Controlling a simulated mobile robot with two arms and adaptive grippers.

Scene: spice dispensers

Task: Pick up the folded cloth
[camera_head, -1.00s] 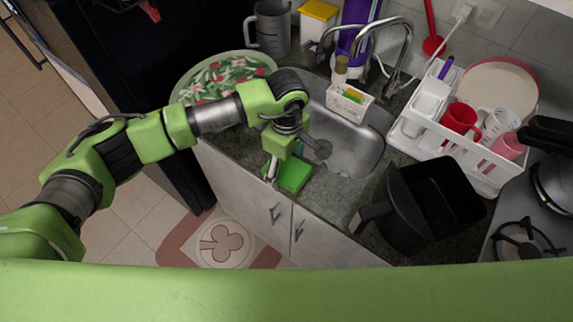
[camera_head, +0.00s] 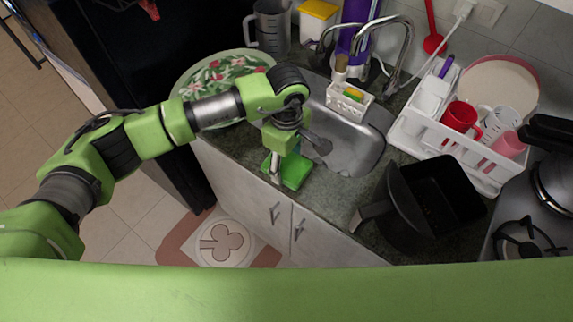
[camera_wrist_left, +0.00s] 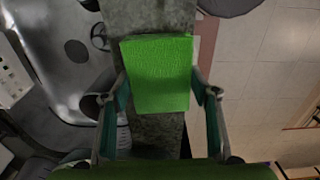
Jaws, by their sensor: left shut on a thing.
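The folded cloth (camera_head: 297,172) is a bright green rectangle at the counter's front edge, left of the sink. In the left wrist view, the cloth (camera_wrist_left: 158,74) lies between the two fingers, its sides against the teal pads. My left gripper (camera_head: 277,172) points down over the cloth and is shut on it. In the head view, part of the cloth is hidden behind the gripper. I cannot tell whether the cloth is clear of the counter. My right gripper is not in view.
The steel sink (camera_head: 352,150) and its faucet (camera_head: 393,50) lie right of the gripper. A patterned plate (camera_head: 200,75) is behind the arm. A black bin-like container (camera_head: 430,205), a white dish rack (camera_head: 480,165) and the stove stand farther right. Cabinet fronts drop below the counter edge.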

